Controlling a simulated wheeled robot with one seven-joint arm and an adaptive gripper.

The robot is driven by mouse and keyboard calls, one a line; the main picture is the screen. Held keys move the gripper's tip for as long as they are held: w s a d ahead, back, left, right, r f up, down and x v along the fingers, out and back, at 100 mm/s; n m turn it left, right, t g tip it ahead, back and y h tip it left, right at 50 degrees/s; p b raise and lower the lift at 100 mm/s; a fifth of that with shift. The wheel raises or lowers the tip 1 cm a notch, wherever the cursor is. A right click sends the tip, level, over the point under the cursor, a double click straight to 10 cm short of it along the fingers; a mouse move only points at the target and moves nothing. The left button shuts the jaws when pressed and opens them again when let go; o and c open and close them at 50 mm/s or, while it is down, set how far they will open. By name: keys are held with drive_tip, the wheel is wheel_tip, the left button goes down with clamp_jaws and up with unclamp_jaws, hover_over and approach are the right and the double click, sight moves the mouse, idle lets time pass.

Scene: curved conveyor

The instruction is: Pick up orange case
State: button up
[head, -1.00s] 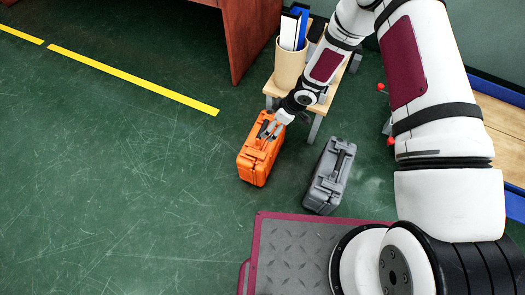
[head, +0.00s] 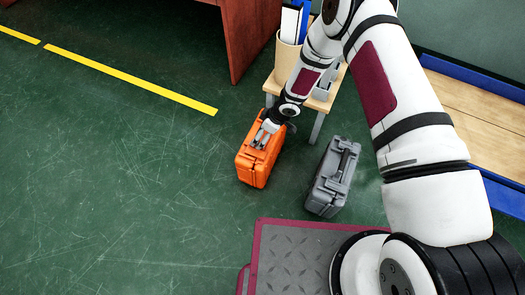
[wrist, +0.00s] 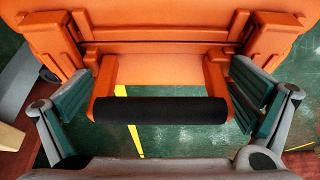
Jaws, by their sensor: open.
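The orange case (head: 258,165) stands upright on the green floor in the head view. In the wrist view the orange case (wrist: 165,30) fills the top, and its handle (wrist: 160,109) with a black grip lies across the middle. My gripper (head: 266,134) is at the top of the case in the head view. In the wrist view my gripper (wrist: 158,110) is open, with one finger pad on each side of the handle. The handle lies between the fingers, and I see gaps on both sides. Contact with the handle is not clear.
A grey case (head: 332,178) stands on the floor to the right of the orange one. A small wooden table (head: 318,104) with a bin of folders (head: 288,55) is just behind. A dark red panel (head: 250,40) stands at the back. The floor on the left is clear.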

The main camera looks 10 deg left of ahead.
drive_tip(key=shift+r, duration=0.1)
drive_tip(key=shift+c, duration=0.6)
drive_tip(key=c, duration=1.3)
drive_tip(key=shift+c, duration=1.2)
drive_tip(key=shift+r, duration=0.1)
